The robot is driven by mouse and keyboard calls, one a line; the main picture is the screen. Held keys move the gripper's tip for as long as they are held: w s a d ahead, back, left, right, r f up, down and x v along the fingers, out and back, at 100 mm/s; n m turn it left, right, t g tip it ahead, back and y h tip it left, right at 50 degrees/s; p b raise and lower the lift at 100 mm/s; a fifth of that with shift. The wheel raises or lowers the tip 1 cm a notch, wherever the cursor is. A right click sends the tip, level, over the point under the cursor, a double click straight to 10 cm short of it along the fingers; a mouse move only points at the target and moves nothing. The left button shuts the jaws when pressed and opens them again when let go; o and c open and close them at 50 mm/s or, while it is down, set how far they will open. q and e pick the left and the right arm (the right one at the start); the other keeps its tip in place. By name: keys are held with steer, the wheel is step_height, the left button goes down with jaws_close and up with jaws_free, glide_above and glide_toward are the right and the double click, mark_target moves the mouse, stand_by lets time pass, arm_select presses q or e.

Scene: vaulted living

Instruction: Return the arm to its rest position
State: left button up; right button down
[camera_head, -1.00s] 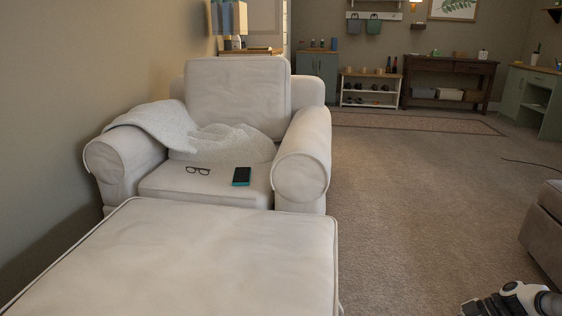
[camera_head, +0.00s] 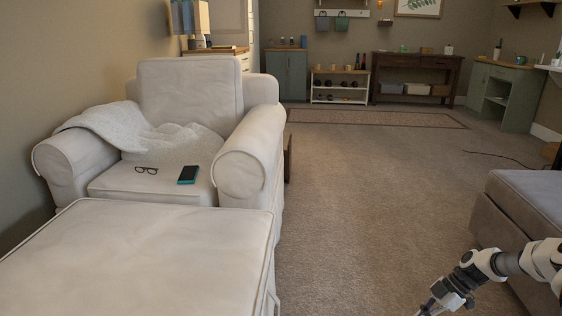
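My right arm comes in at the lower right of the head view, white and dark grey. Its gripper (camera_head: 436,303) points down and to the left above the carpet and is partly cut off by the bottom edge. I cannot make out whether its fingers are apart, and I see nothing clearly held in it. My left arm and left gripper are out of view.
A white armchair (camera_head: 187,92) holds a knit throw (camera_head: 150,137), eyeglasses (camera_head: 146,170) and a phone (camera_head: 188,175). A white ottoman (camera_head: 140,255) fills the lower left. A grey upholstered seat (camera_head: 525,195) stands near my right arm. The carpet (camera_head: 365,190) between is clear.

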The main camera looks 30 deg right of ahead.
steer(key=s+a+f+n+g+h+p, duration=0.15)
steer(key=a+g, duration=0.25)
steer(key=a, duration=0.8)
steer(key=a+f+n+g+h, duration=0.2)
steer(key=a+g, duration=0.1)
steer(key=a, duration=1)
steer(key=s+a+f+m+t+h, duration=0.1)
steer(key=s+a+f+m+h, duration=0.15)
steer(key=s+a+m, duration=0.85)
step_height(320, 180, up, 39)
steer(key=m+t+h+p, duration=0.1)
steer(key=m+t+p, duration=0.2)
steer(key=p, duration=3.5)
steer(key=m, duration=0.3)
steer(key=shift+w+r, duration=0.15)
steer(key=shift+w, duration=0.25)
steer(key=shift+a, duration=0.1)
